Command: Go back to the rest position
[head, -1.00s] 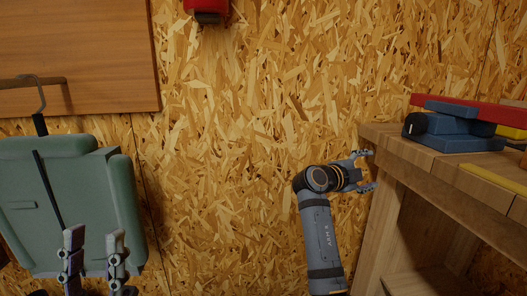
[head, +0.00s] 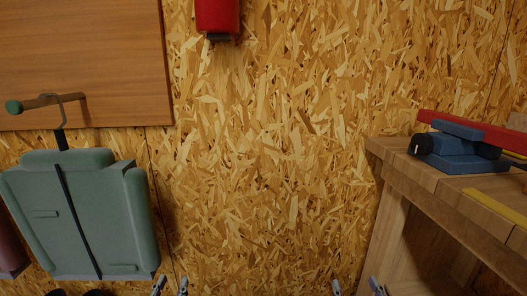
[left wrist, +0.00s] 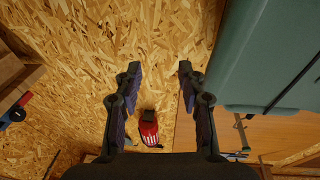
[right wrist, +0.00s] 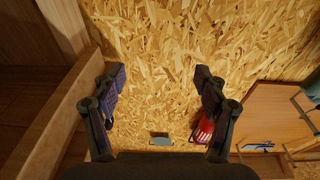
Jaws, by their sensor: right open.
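My left gripper (head: 170,288) shows only as fingertips at the bottom edge of the head view. In the left wrist view (left wrist: 157,75) its two fingers stand wide apart with nothing between them. My right gripper (head: 357,288) also shows only as fingertips at the bottom edge, left of the bench. In the right wrist view (right wrist: 160,80) its fingers are apart and empty. The arm links are out of the head view.
The plank bench (head: 408,165) stands at right, bearing a blue vise-like tool (head: 455,152), a red bar (head: 480,131) and a yellow strip (head: 495,208). A green case (head: 105,215) hangs at left. A red object (head: 217,15) and wooden board (head: 80,60) are on the chipboard wall.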

